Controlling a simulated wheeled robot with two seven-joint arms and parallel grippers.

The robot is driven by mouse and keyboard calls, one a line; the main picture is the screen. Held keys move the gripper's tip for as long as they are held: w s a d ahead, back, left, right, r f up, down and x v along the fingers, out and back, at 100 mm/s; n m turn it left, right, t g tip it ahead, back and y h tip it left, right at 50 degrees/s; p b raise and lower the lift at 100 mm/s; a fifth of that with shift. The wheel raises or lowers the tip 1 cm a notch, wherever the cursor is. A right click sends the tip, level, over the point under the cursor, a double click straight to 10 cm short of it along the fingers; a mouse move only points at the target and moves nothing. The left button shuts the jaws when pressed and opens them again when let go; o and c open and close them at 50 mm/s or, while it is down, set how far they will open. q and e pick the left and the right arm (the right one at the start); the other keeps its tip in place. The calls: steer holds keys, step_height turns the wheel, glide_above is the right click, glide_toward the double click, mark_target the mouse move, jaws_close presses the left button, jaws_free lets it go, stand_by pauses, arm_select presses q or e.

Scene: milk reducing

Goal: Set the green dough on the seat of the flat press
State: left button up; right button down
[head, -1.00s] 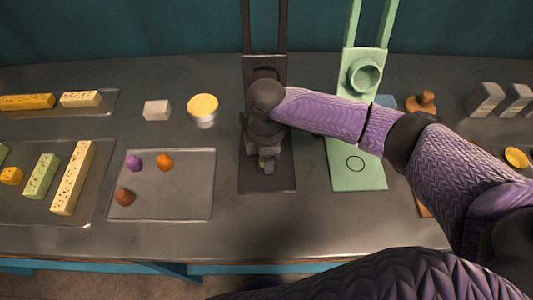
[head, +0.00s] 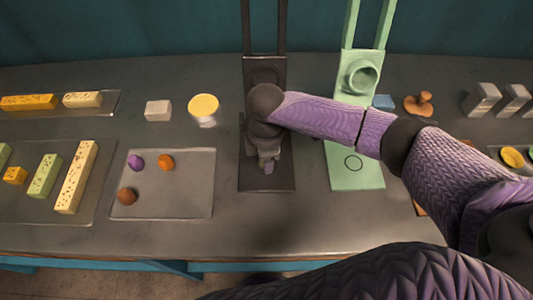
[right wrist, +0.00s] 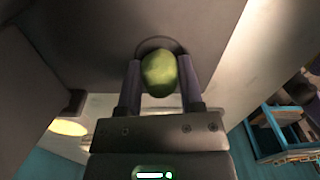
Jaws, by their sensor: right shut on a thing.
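My right gripper (head: 266,165) is over the base of the dark press (head: 284,182), pointing down. In the right wrist view its two fingers (right wrist: 159,68) are shut on the round green dough (right wrist: 160,75). A dark ring on the press surface shows just behind the dough in that view. I cannot tell whether the dough touches the seat. In the head view the gripper hides the dough and the seat. A green press (head: 359,178) with a ring outline on its base and a round cup stands to the right. My left gripper is not in view.
A tray (head: 195,195) with purple, orange and brown dough lies left of the dark press. A yellow-topped round thing (head: 204,104) and a pale block (head: 158,110) stand behind it. A brown knobbed stamp (head: 419,104) is right of the green press. The front table strip is clear.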

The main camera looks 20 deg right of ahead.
steer(key=shift+f, duration=0.1)
stand_by(0.6)
jaws_free()
stand_by(0.3)
